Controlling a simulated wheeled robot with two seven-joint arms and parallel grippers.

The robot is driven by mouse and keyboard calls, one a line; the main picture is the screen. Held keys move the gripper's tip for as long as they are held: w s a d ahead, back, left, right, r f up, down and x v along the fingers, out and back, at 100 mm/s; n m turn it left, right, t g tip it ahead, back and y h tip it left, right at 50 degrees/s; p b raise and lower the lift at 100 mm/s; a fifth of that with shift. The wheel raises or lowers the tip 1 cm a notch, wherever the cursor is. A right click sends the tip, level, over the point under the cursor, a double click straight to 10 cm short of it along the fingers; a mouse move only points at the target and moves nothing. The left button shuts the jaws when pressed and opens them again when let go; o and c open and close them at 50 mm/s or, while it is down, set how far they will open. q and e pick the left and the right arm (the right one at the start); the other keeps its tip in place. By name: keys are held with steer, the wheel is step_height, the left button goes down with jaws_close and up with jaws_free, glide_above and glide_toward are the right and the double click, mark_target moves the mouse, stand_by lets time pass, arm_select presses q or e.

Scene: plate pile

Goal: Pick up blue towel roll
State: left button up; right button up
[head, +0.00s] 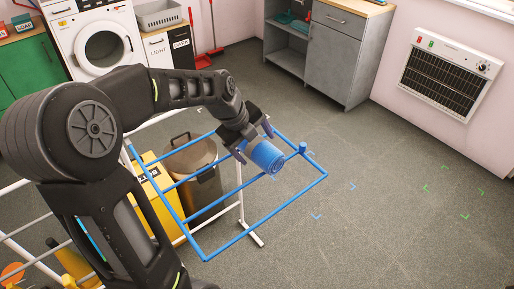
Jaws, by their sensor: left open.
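The blue towel roll (266,157) shows near the middle of the head view, at the blue frame of a drying rack (297,213). Its round end with the spiral faces toward me. My left gripper (255,145) is open at the far upper end of the roll, with one finger on each side of it. I cannot tell whether the fingers touch the roll, or what the roll rests on. My right gripper is not in view.
A brown bin (195,165) and a yellow box (150,190) stand behind the rack frame. A washing machine (95,40) and a grey cabinet (335,60) line the back. A wall heater (448,80) hangs at right. The floor at right is clear.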

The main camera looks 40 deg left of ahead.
mark_target(254, 142)
arm_select(q)
steer(key=c, duration=1.6)
steer(key=shift+r, duration=0.1)
step_height(254, 142, up, 10)
steer(key=shift+f+b, duration=0.1)
steer(key=shift+b, duration=0.6)
